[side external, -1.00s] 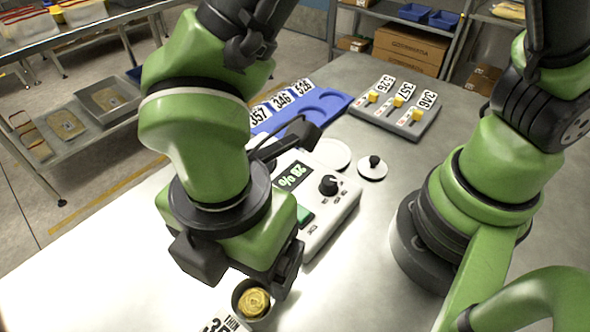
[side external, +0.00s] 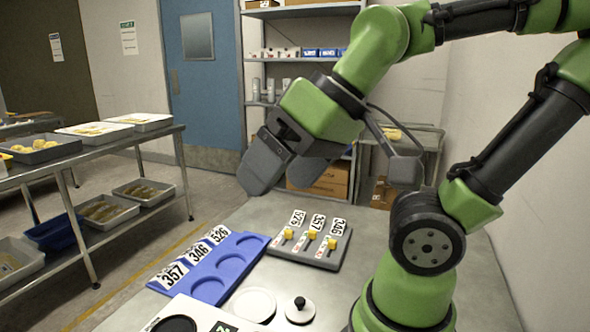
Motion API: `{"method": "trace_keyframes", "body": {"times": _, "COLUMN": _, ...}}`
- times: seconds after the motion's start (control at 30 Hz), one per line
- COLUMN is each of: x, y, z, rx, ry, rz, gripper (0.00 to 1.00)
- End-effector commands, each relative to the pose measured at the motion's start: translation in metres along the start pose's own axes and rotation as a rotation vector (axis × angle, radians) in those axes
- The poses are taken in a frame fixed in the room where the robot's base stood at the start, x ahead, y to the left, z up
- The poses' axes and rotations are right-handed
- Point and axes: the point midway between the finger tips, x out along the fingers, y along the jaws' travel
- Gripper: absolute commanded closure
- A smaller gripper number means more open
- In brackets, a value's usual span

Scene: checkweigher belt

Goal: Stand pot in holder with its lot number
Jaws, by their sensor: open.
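The blue holder (side external: 190,293) lies on the metal table with round recesses in a row, which look empty. Its upright number cards read 357 (side external: 174,275), 346 (side external: 199,250) and 526 (side external: 219,234). My gripper (side external: 287,183) is open, raised well above the table behind the holder, with its dark fingers pointing down and left. I see nothing between the fingers. The pot and its lot number are not in view now.
A grey panel (side external: 327,257) with yellow sliders and number cards stands right of the holder. A white disc (side external: 254,304) and a black-knobbed round piece (side external: 299,309) lie in front. A white device (side external: 190,318) is cut off at the bottom edge. A shelf rack (side external: 262,60) stands behind.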

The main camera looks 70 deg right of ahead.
Motion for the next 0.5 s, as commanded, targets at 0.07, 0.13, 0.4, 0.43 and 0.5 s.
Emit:
{"method": "trace_keyframes", "body": {"times": 0.07, "x": -0.0055, "y": 0.0056, "z": 0.0032, "rx": 0.075, "ry": 0.038, "rz": 0.004, "gripper": 0.13}}
{"method": "trace_keyframes", "body": {"times": 0.13, "x": -0.0073, "y": 0.0077, "z": 0.0049, "rx": 0.108, "ry": 0.051, "rz": 0.005, "gripper": 0.13}}
{"method": "trace_keyframes", "body": {"times": 0.4, "x": -0.0077, "y": 0.0081, "z": 0.0053, "rx": 0.119, "ry": 0.054, "rz": 0.005, "gripper": 0.13}}
{"method": "trace_keyframes", "body": {"times": 0.43, "x": -0.0077, "y": 0.0081, "z": 0.0053, "rx": 0.119, "ry": 0.054, "rz": 0.005, "gripper": 0.13}}
{"method": "trace_keyframes", "body": {"times": 0.5, "x": -0.0077, "y": 0.008, "z": 0.0052, "rx": 0.118, "ry": 0.054, "rz": 0.005, "gripper": 0.13}}
